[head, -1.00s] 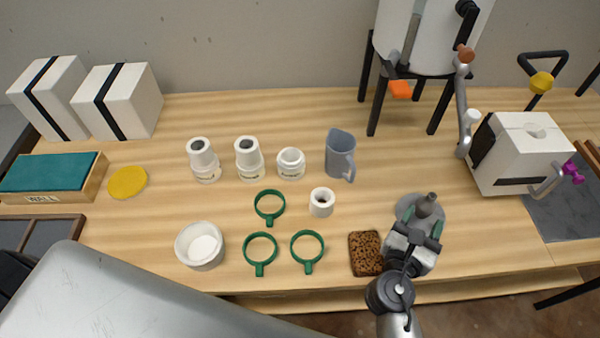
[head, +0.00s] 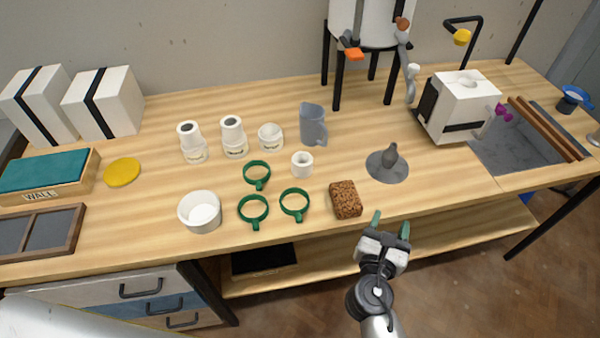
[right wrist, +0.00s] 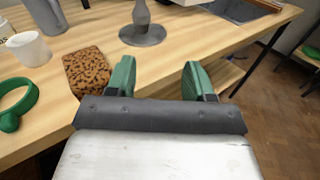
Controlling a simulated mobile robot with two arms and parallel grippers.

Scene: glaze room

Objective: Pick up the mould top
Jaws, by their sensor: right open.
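A white block (head: 465,92) with a hole in its top and black strapping stands at the right of the bench; it looks like the mould, but I cannot make out where its top part begins. Two plain white blocks (head: 105,102) with black straps stand at the back left. My right gripper (head: 390,222) is open and empty in front of the bench's front edge, well short of the white block. In the right wrist view its two green fingers (right wrist: 158,75) are apart with nothing between them. My left gripper is not in view.
A grey disc with a knob (head: 388,168) and a brown sponge (head: 345,199) lie near the right gripper. Green rings (head: 295,204), white cups and a grey jug (head: 312,126) stand mid-bench. A white vessel on black legs (head: 368,22) stands behind.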

